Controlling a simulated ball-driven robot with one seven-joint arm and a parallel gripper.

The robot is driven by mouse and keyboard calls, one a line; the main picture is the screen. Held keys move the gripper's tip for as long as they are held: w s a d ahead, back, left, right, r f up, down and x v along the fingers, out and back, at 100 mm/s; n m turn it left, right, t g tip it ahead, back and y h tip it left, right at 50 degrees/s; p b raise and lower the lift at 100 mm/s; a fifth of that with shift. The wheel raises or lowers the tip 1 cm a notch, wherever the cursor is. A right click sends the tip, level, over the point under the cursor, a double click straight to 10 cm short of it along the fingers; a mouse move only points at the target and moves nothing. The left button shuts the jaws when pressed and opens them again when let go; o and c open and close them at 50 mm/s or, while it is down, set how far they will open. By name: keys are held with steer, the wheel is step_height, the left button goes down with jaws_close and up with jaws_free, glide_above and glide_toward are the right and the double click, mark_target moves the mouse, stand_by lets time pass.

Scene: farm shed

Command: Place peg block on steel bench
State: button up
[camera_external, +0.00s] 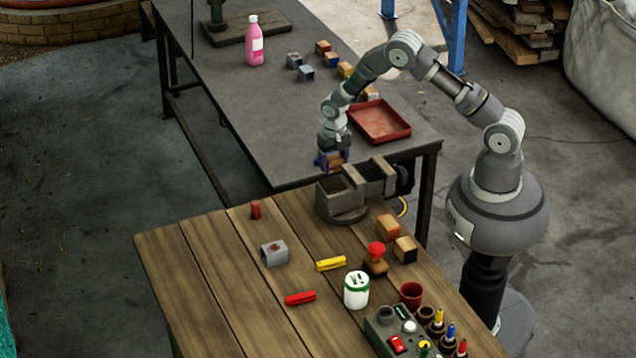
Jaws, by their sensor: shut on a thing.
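My gripper (331,161) points down and is shut on a small block, taken as the peg block (336,163). The block shows an orange-brown wood face, with blue around it; finer detail is too small to tell. My gripper holds it over the near end of the steel bench (265,110), just behind the vise. I cannot tell whether the block touches the bench top. The steel bench is a long dark grey table running from the back left to the middle.
A grey vise (346,198) stands close in front of my gripper, on the wooden table (215,290). A red tray (379,122) lies right of the gripper. Several small blocks (331,59) and a pink bottle (254,42) stand farther back. The bench's left-middle is clear.

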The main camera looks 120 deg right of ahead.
steer(key=b, duration=0.5)
glide_above(290, 170)
steer(key=s, duration=0.1)
steer(key=shift+a+f, duration=0.2)
steer(key=shift+f, duration=0.3)
steer(key=shift+a+f, duration=0.2)
steer(key=shift+f, duration=0.3)
steer(key=shift+w+d+r+b, duration=0.2)
steer(key=shift+w+d+b, duration=0.25)
steer(key=shift+d, duration=0.05)
steer(key=shift+d+f, duration=0.1)
step_height(290, 170, down, 4)
steer(key=shift+r+b, duration=0.25)
steer(key=shift+b, duration=1)
steer(key=shift+r, duration=0.15)
steer(key=o, duration=1.1)
steer(key=shift+c, duration=0.2)
step_height(290, 170, up, 12)
steer(key=p, duration=0.5)
